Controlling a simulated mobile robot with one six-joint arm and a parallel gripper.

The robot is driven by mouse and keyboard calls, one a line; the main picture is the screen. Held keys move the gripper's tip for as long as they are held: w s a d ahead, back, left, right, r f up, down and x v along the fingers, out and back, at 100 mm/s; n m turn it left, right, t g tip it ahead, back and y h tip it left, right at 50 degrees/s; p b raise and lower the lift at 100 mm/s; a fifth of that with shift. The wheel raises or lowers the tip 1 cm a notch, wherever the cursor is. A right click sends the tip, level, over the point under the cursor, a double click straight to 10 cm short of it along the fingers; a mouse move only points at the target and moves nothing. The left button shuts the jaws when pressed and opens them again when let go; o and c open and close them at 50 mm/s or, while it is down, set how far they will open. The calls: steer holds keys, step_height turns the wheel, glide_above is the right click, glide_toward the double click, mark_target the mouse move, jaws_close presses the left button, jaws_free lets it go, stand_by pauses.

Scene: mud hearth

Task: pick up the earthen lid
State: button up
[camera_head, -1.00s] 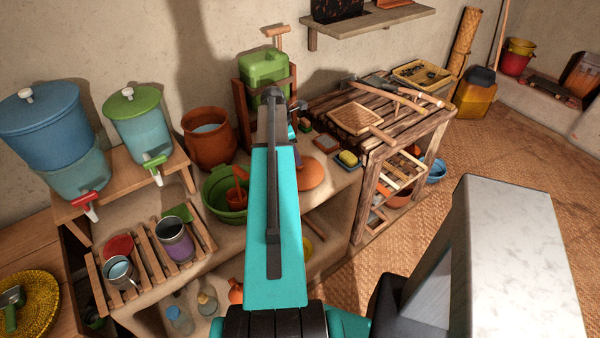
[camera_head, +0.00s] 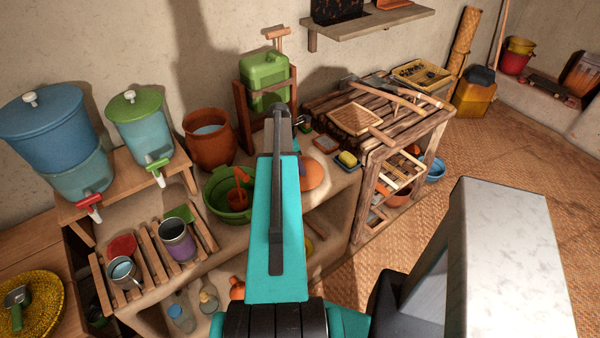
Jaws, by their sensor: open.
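The earthen lid (camera_head: 313,173) is a flat, round, orange-brown disc on the mud counter, in the middle of the picture. My teal arm covers its left part. My gripper (camera_head: 303,122) is at the far end of the arm, beyond the lid in the picture and near the counter's back. Only a small dark part of it shows past the arm. It is open, and I see nothing held in it. Its height above the counter is hard to tell.
A green basin (camera_head: 229,196) with an orange vessel in it stands left of my arm. A clay pot (camera_head: 209,140) and a green jerrycan (camera_head: 264,80) stand behind. A yellow sponge in a dish (camera_head: 346,160) lies right of the lid, beside a wooden rack (camera_head: 362,200).

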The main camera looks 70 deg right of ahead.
stand_by(0.5)
jaws_close()
steer(key=shift+r, duration=0.2)
steer(key=shift+r+b, duration=0.7)
steer(key=shift+r, duration=0.45)
steer(key=s+a+r+b, duration=0.1)
steer(key=s+a+b, duration=0.1)
steer(key=a, duration=0.5)
steer(key=s+a+r+b, duration=0.1)
steer(key=s+a+b, duration=0.1)
steer(key=s+a, duration=0.3)
steer(key=shift+s+a+r, duration=0.15)
steer(key=shift+s+a, duration=0.15)
steer(key=shift+a, duration=0.75)
